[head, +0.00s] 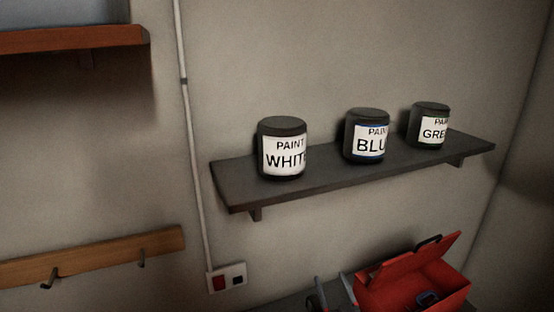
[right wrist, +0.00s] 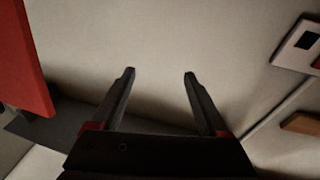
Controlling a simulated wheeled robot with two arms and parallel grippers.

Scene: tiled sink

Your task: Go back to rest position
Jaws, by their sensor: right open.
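My right gripper (head: 332,278) shows at the bottom edge of the head view, partly cut off, just left of the red toolbox. In the right wrist view its two dark fingers (right wrist: 160,73) stand apart with nothing between them, in front of bare wall. It touches nothing that I can see. My left gripper is not in view.
A dark wall shelf (head: 330,178) carries paint cans labelled white (head: 284,150), blue (head: 367,136) and green (head: 430,126). A red toolbox (head: 415,288) stands open below. A wall socket (head: 227,278) and a wooden hook rail (head: 95,256) are at left.

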